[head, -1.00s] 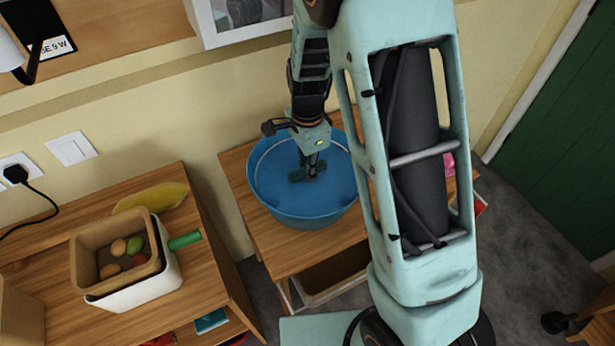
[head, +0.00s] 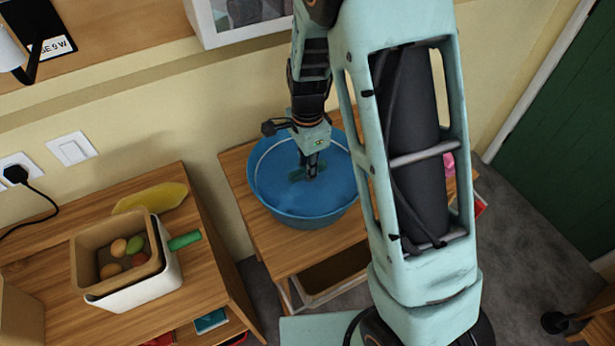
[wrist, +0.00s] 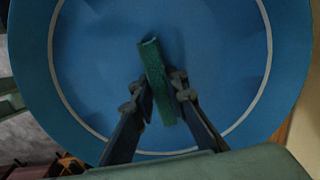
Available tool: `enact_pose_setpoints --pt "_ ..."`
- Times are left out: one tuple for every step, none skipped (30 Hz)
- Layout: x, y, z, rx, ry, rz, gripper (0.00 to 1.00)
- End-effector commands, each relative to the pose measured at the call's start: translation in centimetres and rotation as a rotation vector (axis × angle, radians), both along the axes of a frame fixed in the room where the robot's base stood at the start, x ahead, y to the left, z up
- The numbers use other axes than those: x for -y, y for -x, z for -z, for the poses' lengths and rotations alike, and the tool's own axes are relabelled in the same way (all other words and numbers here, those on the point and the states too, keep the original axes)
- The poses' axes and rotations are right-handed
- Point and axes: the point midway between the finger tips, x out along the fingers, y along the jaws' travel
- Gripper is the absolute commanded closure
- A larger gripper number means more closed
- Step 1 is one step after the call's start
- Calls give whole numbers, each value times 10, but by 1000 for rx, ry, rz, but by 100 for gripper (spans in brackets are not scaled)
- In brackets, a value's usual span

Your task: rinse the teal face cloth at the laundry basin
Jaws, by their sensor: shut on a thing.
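The blue laundry basin (head: 279,206) stands on a wooden table and seems to hold water up to a pale line; its rim and inner wall also show in the wrist view (wrist: 32,60). My gripper (head: 307,176) reaches down inside the basin, with its fingertips at or under the blue surface. In the wrist view my gripper (wrist: 158,98) is shut on the teal face cloth (wrist: 155,70), which stands as a narrow folded strip between the fingers. In the head view the cloth is hard to make out around the fingertips.
The wall (head: 190,110) is close behind the basin. A green door (head: 560,150) is at the right.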

Motion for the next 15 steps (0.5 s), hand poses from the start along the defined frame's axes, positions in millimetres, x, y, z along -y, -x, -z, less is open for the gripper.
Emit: enact_pose_setpoints --pt "0 0 0 0 0 0 100" --pt "0 0 0 0 0 0 100" --pt "0 0 0 0 0 0 100" --pt "0 0 0 0 0 0 100" --pt "0 0 0 0 0 0 100" --pt "0 0 0 0 0 0 100" --pt "0 0 0 0 0 0 100" --pt "0 0 0 0 0 0 100" --pt "0 0 0 0 0 0 100" --pt "0 0 0 0 0 0 100" --pt "0 0 0 0 0 0 100" --pt "0 0 -1 0 0 0 100" --pt "0 0 -1 0 0 0 100" --pt "0 0 -2 0 0 0 100" --pt "0 0 -5 0 0 0 100"
